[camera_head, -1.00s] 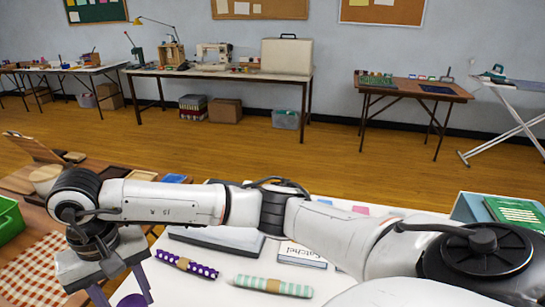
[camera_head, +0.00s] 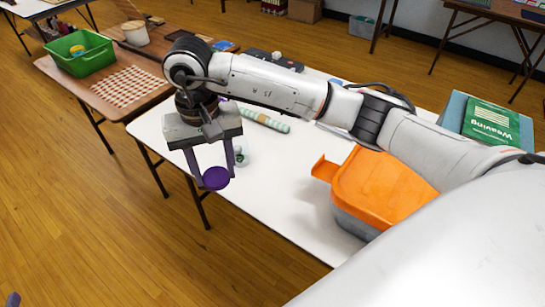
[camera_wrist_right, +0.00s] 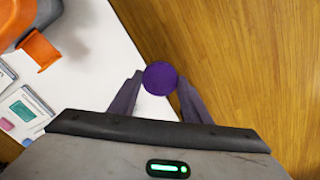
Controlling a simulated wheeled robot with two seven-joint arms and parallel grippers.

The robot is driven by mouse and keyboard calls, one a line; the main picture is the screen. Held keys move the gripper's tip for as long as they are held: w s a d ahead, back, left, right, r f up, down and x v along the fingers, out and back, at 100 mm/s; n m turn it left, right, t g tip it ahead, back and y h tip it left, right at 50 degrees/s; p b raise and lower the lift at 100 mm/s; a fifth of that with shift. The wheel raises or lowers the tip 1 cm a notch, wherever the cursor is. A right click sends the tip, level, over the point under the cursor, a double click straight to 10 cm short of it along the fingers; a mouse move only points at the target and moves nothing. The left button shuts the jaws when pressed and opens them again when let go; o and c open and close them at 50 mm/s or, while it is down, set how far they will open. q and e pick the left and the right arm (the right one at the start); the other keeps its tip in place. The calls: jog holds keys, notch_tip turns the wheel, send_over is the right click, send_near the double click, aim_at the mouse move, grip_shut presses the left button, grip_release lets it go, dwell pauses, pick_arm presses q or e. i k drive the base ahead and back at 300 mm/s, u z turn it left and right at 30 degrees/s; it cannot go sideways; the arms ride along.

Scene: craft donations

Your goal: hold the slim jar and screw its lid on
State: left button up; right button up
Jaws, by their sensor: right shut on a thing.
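My right gripper (camera_head: 212,181) is shut on a round purple lid (camera_head: 216,178). It holds the lid over the near-left edge of the white table. The purple lid (camera_wrist_right: 160,78) also shows between the two fingertips in the right wrist view. A small whitish thing with a dark green mark (camera_head: 241,157) stands on the table just behind the right finger; I cannot tell what it is. I cannot make out the slim jar in either view. A purple-grey tip (camera_head: 12,299) at the bottom left corner looks like a bit of my left gripper; the rest is out of frame.
The white table (camera_head: 270,190) bears a grey bin with an orange lid (camera_head: 385,185), a mint striped roll (camera_head: 265,121) and a green weaving book (camera_head: 491,123). A wooden table behind holds a green crate (camera_head: 80,52) and a checked cloth (camera_head: 125,86). Open floor lies left.

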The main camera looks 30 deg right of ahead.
aim_at(242, 152)
jog(key=k, duration=0.35)
jog(key=z, duration=1.4)
jog(key=i, duration=0.5)
jog(key=z, duration=0.2)
